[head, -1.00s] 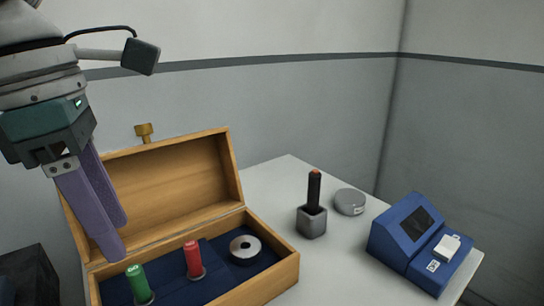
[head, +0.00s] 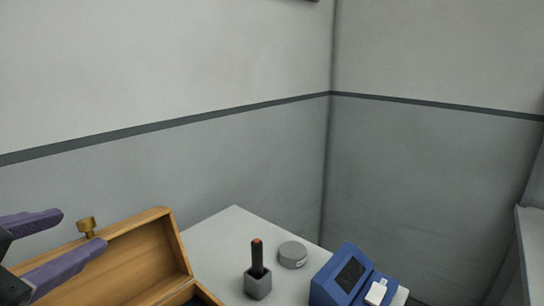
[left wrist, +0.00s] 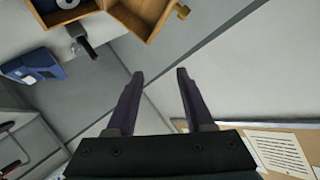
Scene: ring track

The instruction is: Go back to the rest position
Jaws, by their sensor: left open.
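My left gripper (head: 82,229) is at the lower left of the head view, in front of the wooden box's open lid (head: 120,260). Its two purple fingers are spread apart with nothing between them. In the left wrist view the gripper (left wrist: 160,74) also shows open and empty, with grey surfaces beyond it. My right gripper is in neither view. The inside of the box is almost wholly below the edge of the head view.
On the white table (head: 215,238) stand a dark-handled tool in a grey block (head: 258,285), a round grey tin (head: 292,255) and a blue device (head: 345,278). A brass knob (head: 86,225) shows behind the lid. Grey walls meet in a corner behind.

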